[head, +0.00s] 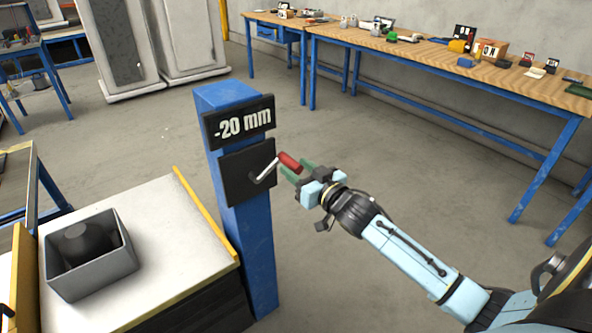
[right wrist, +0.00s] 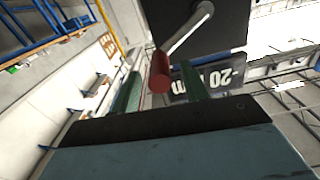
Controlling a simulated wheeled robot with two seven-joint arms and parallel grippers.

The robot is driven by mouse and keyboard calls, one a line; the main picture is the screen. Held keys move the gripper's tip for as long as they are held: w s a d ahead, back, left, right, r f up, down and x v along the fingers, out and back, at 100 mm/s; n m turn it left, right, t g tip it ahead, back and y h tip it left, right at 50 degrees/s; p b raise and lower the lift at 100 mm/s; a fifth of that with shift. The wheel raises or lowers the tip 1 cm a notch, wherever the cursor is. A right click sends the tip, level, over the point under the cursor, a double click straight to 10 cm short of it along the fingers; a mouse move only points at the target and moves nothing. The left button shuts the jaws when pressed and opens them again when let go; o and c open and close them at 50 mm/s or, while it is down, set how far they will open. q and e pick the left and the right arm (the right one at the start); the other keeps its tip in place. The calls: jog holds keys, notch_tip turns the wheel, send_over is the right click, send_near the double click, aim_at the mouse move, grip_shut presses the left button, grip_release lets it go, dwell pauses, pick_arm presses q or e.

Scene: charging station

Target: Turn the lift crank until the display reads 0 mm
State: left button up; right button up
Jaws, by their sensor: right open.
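The lift crank is a bent metal rod (head: 265,172) with a red handle (head: 289,162), on a black plate (head: 236,177) on a blue post (head: 246,230). The display (head: 240,121) above it reads -20 mm. My right gripper (head: 295,171) is at the handle, its green fingers open. In the right wrist view the red handle (right wrist: 160,73) shows between the two open fingers (right wrist: 160,88), with gaps on both sides. The display (right wrist: 208,78) shows there upside down, partly covered by a finger. My left gripper is not in view.
A white-topped platform (head: 165,235) with yellow edges stands left of the post and bears a grey box (head: 90,281) with a dark object inside. A wooden workbench (head: 430,55) with several small items runs along the back right. The floor between is clear.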

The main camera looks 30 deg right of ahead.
jog(key=shift+w, duration=0.6)
grip_shut()
